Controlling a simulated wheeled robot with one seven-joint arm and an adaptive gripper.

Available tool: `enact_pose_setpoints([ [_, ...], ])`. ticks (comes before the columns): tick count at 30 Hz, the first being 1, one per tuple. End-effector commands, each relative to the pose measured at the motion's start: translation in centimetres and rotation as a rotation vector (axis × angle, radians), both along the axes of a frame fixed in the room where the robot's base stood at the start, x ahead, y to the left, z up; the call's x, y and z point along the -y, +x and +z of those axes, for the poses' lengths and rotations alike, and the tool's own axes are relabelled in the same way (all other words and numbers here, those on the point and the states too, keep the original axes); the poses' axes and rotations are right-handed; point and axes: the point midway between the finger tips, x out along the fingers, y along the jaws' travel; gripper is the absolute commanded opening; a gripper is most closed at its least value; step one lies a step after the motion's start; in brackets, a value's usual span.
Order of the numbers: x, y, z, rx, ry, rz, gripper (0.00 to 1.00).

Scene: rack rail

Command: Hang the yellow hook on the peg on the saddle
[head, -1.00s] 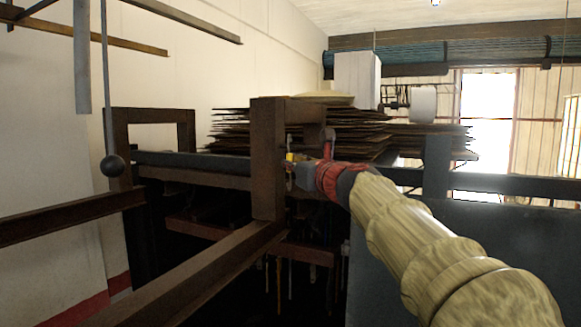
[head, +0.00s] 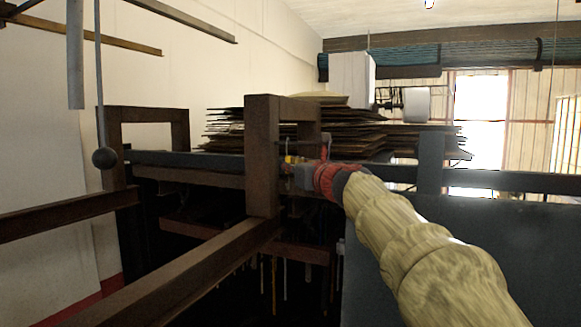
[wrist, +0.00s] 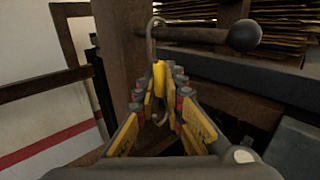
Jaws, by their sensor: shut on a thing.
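The yellow hook (wrist: 160,76) has a yellow middle and bent grey metal ends. In the wrist view my gripper (wrist: 160,105) is shut on it, with a finger on each side. Its upper grey bend is at the height of a dark peg (wrist: 200,34) with a ball end (wrist: 245,35). The bend overlaps the peg near the post; I cannot tell whether it is over the peg or only in front of it. In the head view my gripper (head: 303,176) is beside the brown post of the saddle (head: 262,155), and only a little yellow shows.
A dark rail (head: 175,265) runs from the post toward the lower left. Stacked thin sheets (head: 370,135) lie behind the post. A rod with a ball (head: 104,158) hangs at the left. A dark panel (head: 460,250) stands at the right.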

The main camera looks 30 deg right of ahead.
Motion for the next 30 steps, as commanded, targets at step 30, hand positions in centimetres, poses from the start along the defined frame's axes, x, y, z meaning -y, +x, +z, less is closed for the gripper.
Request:
enact_pose_setpoints([
  [30, 0.00, 0.00, -0.41, 0.000, 0.000, 0.000, 0.29],
])
